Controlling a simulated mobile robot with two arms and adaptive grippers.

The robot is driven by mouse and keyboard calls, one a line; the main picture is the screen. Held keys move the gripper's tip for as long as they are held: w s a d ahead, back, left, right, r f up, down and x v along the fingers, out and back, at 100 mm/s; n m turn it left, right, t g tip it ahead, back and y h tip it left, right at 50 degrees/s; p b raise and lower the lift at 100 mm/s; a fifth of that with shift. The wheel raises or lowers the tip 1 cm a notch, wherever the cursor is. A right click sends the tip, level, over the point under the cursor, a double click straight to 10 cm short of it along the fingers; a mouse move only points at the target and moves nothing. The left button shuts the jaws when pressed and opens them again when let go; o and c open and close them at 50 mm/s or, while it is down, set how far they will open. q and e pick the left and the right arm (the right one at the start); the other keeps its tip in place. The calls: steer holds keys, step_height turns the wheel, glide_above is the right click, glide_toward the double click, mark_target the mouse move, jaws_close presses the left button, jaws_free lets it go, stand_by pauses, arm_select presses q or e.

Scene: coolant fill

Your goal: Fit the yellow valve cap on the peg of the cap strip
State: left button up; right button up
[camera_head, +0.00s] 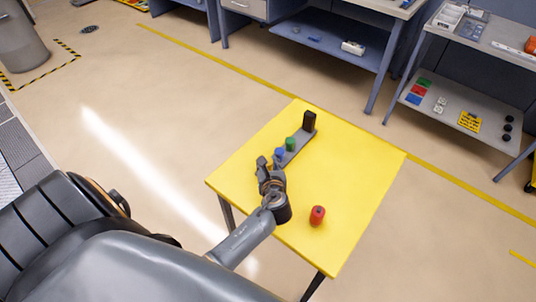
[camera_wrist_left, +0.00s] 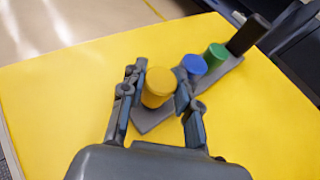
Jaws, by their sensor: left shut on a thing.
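The grey cap strip (camera_head: 302,138) lies on the yellow table, and its near end (camera_wrist_left: 152,124) shows in the left wrist view. A blue cap (camera_wrist_left: 194,65) and a green cap (camera_wrist_left: 215,54) stand on it, with a tall black block (camera_wrist_left: 248,34) at the far end. My left gripper (camera_head: 266,164) is over the near end of the strip. In the left wrist view its fingers are shut on the yellow valve cap (camera_wrist_left: 157,86), which looks upright over the strip, beside the blue cap. The peg under it is hidden; I cannot tell whether the cap sits on it. My right gripper is out of view.
A red cylinder (camera_head: 317,215) stands apart on the yellow table (camera_head: 350,170), right of my left gripper. The table's right side is otherwise clear. Grey shelves and workbenches (camera_head: 470,100) with small items stand beyond, across open floor.

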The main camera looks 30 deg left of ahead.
arm_select(q)
steer(key=shift+f, duration=0.25)
steer(key=o, duration=0.8)
steer(key=v, duration=1.2)
